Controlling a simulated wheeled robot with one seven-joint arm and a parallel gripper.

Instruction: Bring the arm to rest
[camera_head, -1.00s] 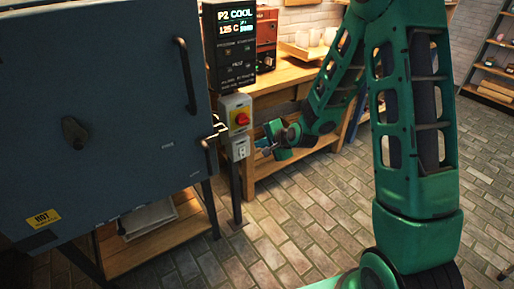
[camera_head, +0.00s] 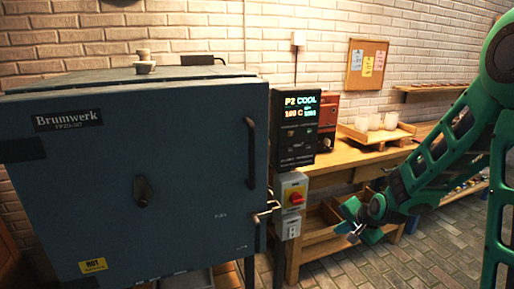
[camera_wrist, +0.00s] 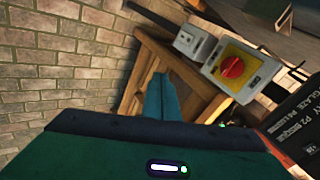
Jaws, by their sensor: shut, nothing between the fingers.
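My green arm (camera_head: 440,160) comes in from the right side of the head view, bent at the elbow, with its lower part reaching down to the left. My gripper (camera_head: 345,232) hangs in front of the wooden bench, to the right of the kiln's switch box and apart from it. In the wrist view my gripper (camera_wrist: 158,98) shows its teal fingers together, with nothing between them.
A closed blue-grey kiln (camera_head: 90,190) stands at left, with a door handle and latch sticking out. Its control panel (camera_head: 297,125) and red-knob switch box (camera_head: 292,197) stand beside it. A wooden bench (camera_head: 345,158) holds a tray of white cups. Brick floor (camera_head: 390,265) is open at lower right.

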